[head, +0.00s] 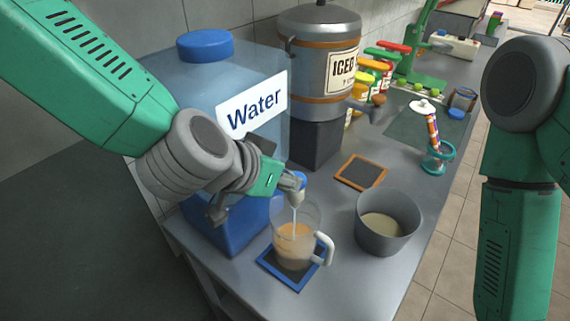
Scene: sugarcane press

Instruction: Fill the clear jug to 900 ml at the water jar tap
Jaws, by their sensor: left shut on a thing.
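The clear jug (297,236) stands upright on a blue-framed dark mat (289,270) at the counter's front, its white handle to the right. A pale stream falls into it, and orange-tan liquid fills about its lower half; the scale marks are too small to read. The water jar (222,75) is large and blue with a "Water" label, behind and left of the jug. Its tap (297,192) is above the jug. My left gripper (290,182) is at the tap, shut on it. My right arm is at the right edge; its gripper is out of view.
A grey pot (388,225) with pale contents stands right of the jug. A brown-framed slate (361,172) lies behind it. An "ICED" dispenser (322,55), colour-lidded jars (378,65) and a teal holder (438,158) stand farther back.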

